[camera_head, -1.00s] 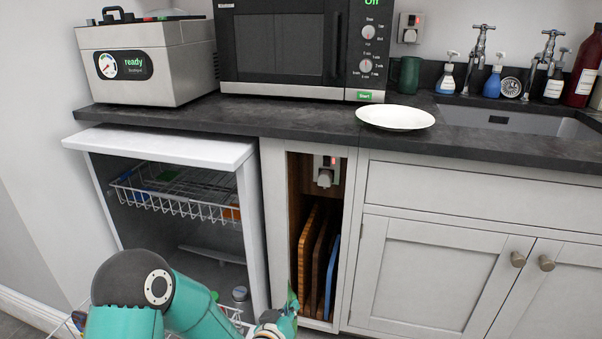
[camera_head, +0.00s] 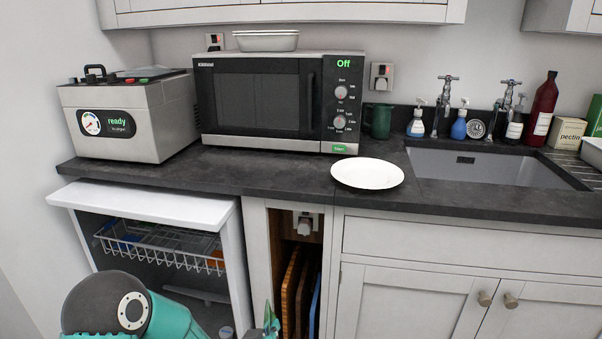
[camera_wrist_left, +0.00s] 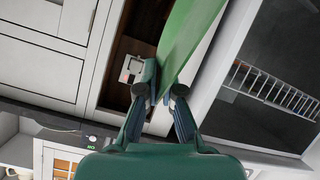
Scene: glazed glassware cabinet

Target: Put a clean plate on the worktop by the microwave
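A white plate (camera_head: 368,174) lies flat on the dark worktop (camera_head: 270,178), just in front of the right end of the microwave (camera_head: 280,102). It is apart from both the microwave and the sink. My left gripper (camera_head: 270,322) shows only partly at the bottom edge of the head view, low in front of the cabinets and well below the plate. In the left wrist view, my left gripper (camera_wrist_left: 163,92) has its fingertips on either side of a thin green flat thing (camera_wrist_left: 187,40) and seems closed on it. What that thing is, I cannot tell. My right gripper is out of view.
A grey machine marked ready (camera_head: 130,115) stands left of the microwave. A green mug (camera_head: 378,121), several bottles and the sink (camera_head: 485,168) are to the right. Below are an open-fronted appliance with a wire rack (camera_head: 165,245) and a slot with upright boards (camera_head: 291,290).

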